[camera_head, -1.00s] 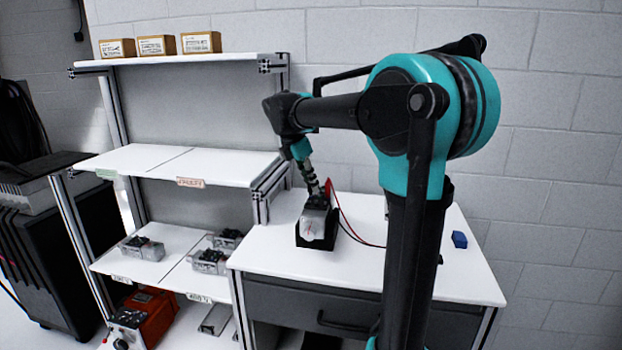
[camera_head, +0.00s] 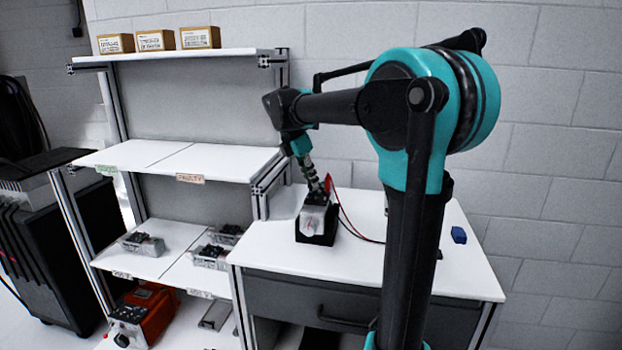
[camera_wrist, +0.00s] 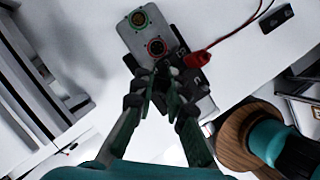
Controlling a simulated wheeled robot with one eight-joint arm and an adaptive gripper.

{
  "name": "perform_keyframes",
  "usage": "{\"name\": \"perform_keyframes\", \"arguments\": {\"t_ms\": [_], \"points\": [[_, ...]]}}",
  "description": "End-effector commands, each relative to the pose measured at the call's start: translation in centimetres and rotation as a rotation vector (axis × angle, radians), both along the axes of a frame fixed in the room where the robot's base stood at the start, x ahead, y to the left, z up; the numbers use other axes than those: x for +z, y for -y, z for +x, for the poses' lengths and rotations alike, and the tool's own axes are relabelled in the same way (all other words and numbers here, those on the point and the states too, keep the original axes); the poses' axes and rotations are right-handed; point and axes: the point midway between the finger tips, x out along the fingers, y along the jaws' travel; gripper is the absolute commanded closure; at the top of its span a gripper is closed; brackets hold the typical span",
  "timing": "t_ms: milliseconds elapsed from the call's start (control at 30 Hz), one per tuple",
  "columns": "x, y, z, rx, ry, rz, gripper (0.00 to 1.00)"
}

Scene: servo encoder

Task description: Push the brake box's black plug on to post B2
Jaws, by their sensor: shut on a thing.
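The grey servo motor (camera_head: 314,218) sits in a black cradle (camera_head: 318,238) on the white bench. In the wrist view the motor (camera_wrist: 150,30) shows a green-ringed round connector (camera_wrist: 140,18) and a red-ringed one (camera_wrist: 157,47). My gripper (camera_head: 322,190) is at the motor's top. In the wrist view my gripper (camera_wrist: 160,88) is shut on a small dark thing, apparently the black plug, mostly hidden by the fingers. A red plug (camera_wrist: 197,59) with a red lead is beside the motor. I cannot make out the B2 marking or whether the plug touches a post.
A small blue block (camera_head: 458,235) lies on the bench's right part. Shelves (camera_head: 225,161) at left hold several motors and cardboard boxes (camera_head: 156,40). An orange box (camera_head: 148,312) stands low at left. Red and black leads (camera_head: 352,228) run across the bench.

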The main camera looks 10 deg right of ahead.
Motion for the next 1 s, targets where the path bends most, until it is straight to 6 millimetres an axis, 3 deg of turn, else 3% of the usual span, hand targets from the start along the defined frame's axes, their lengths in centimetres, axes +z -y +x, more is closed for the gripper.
{"name": "perform_keyframes", "arguments": {"t_ms": [967, 1000], "points": [[-0.31, 0.00, -0.01, 0.000, 0.000, 0.000, 1.00], [-0.31, 0.00, -0.01, 0.000, 0.000, 0.000, 0.86]]}}
